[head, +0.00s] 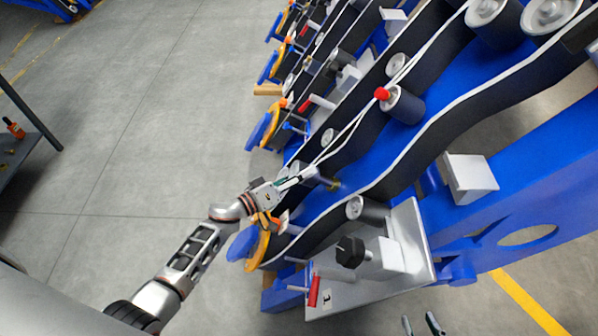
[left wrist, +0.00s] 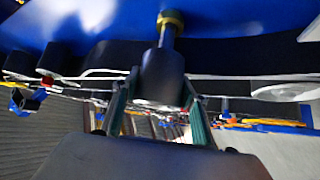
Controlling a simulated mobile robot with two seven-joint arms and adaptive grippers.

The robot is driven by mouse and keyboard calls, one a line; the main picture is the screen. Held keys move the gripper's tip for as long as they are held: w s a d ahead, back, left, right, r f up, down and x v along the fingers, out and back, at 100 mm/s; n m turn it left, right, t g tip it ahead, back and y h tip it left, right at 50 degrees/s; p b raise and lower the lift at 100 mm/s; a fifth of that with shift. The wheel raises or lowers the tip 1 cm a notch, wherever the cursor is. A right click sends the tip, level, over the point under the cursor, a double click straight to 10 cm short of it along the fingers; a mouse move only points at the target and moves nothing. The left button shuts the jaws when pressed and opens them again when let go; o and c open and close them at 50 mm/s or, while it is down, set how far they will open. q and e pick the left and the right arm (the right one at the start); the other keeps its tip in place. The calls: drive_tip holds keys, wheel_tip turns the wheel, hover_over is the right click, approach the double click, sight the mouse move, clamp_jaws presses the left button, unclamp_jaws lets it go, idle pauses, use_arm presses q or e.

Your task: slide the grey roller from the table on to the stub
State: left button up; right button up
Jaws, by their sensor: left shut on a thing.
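My left gripper (head: 290,183) reaches in to the lower part of the blue chassis. In the left wrist view its two green fingers (left wrist: 157,110) are shut on the dark grey roller (left wrist: 162,75), one on each side. The stub (left wrist: 168,36) shows beyond the roller, in line with it, with a brass collar (left wrist: 171,17) against the blue plate. I cannot tell whether the roller's bore is around the stub's tip. In the head view the roller is small and partly hidden by the fingers. My right gripper (head: 420,325) shows only its two fingertips, apart and empty, at the bottom edge.
Black belts with white edges (head: 440,125) and other rollers (head: 403,104) run along the chassis. Orange and blue discs (head: 263,127) stick out at its left side. A dark table (head: 38,140) with an orange bottle stands far left. The grey floor between is clear.

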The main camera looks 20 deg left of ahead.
use_arm(q)
drive_tip(key=shift+w+d, duration=0.15)
drive_tip(key=shift+d, duration=0.2)
drive_tip(key=o, duration=1.7)
drive_tip(key=shift+c, duration=0.2)
drive_tip(key=shift+f, duration=0.1)
drive_tip(key=shift+f, duration=0.15)
drive_tip(key=v, duration=1.2)
